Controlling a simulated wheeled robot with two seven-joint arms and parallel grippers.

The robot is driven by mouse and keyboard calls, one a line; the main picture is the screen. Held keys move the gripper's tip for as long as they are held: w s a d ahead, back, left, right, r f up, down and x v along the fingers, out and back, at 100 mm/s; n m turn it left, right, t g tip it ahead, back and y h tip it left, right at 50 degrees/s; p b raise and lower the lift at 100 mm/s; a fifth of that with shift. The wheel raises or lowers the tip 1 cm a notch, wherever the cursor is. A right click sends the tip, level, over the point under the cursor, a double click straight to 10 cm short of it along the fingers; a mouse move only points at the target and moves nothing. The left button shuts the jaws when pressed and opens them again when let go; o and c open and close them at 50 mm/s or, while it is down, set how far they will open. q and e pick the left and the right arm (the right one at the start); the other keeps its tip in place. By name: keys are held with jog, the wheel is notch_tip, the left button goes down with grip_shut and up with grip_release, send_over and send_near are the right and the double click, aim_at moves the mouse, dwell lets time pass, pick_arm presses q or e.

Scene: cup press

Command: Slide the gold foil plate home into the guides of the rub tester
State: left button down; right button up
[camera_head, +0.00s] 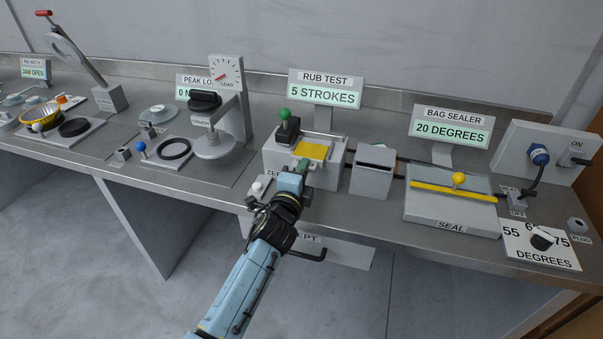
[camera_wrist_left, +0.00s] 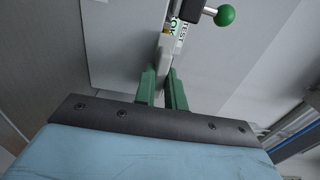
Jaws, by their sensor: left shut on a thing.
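The rub tester (camera_head: 275,158) is a pale box on the bench, with a dark block and green knob (camera_head: 285,114) at its back left. The gold foil plate (camera_head: 311,151) lies flat on top of it, towards the front. My left gripper (camera_head: 302,168) is at the plate's near edge. In the left wrist view its green fingers (camera_wrist_left: 162,88) are close together on a narrow pale piece, which appears to be the plate's near end. The guides are too small to make out, so I cannot tell how far in the plate sits. My right gripper is out of view.
The "RUB TEST" sign (camera_head: 325,88) reads 5 STROKES behind the tester. A grey box (camera_head: 372,172) stands close on the right, then the bag sealer (camera_head: 450,208). The load press (camera_head: 214,145) stands to the left. A handle (camera_head: 308,254) sticks out below the bench edge.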

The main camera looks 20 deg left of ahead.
pick_arm(q)
jog(key=shift+w+b, duration=0.45)
jog(key=shift+w, duration=0.6)
jog(key=c, duration=1.4)
grip_release()
jog(key=s+p, duration=0.1)
jog(key=s, duration=1.2)
jog(key=shift+s+a, duration=0.2)
